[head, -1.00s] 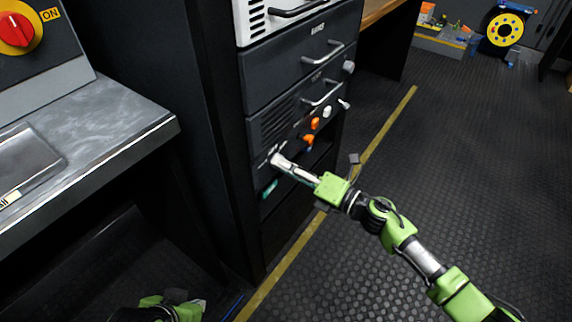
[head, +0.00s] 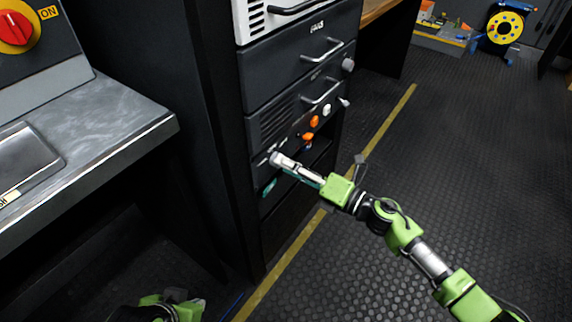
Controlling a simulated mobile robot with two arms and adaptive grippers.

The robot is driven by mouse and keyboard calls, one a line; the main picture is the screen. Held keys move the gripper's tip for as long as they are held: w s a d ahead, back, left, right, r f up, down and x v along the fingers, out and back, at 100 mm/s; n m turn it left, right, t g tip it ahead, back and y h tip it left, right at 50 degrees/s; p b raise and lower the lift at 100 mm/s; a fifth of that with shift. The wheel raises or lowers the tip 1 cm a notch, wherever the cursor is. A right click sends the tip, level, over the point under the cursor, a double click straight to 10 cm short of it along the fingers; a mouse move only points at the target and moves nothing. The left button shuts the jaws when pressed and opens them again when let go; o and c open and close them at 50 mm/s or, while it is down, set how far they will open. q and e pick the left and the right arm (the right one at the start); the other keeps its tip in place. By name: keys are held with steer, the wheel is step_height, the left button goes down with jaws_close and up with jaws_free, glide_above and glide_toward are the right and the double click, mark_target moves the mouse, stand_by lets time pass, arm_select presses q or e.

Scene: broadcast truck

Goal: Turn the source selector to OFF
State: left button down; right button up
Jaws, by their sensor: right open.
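A red rotary knob (head: 14,30) sits on a yellow disc at the top left, with a yellow ON label (head: 47,12) to its right. Its left part is cut off by the picture edge. I cannot tell whether this knob or one on the rack is the source selector. My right gripper (head: 274,159) is open in front of the rack's lower panel, below and left of the orange knobs (head: 311,128). It hides part of that panel, and I cannot tell whether it touches anything. My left gripper (head: 178,300) is low at the bottom edge, its jaws unclear.
The black equipment rack (head: 292,75) has drawer handles and small white and grey knobs jutting out. A grey metal desk (head: 105,125) stands at the left. The dark floor right of the yellow line (head: 385,128) is mostly clear. A yellow cable reel (head: 505,29) stands far back.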

steer(key=v, duration=1)
steer(key=shift+s+d, duration=0.2)
steer(key=shift+d, duration=0.05)
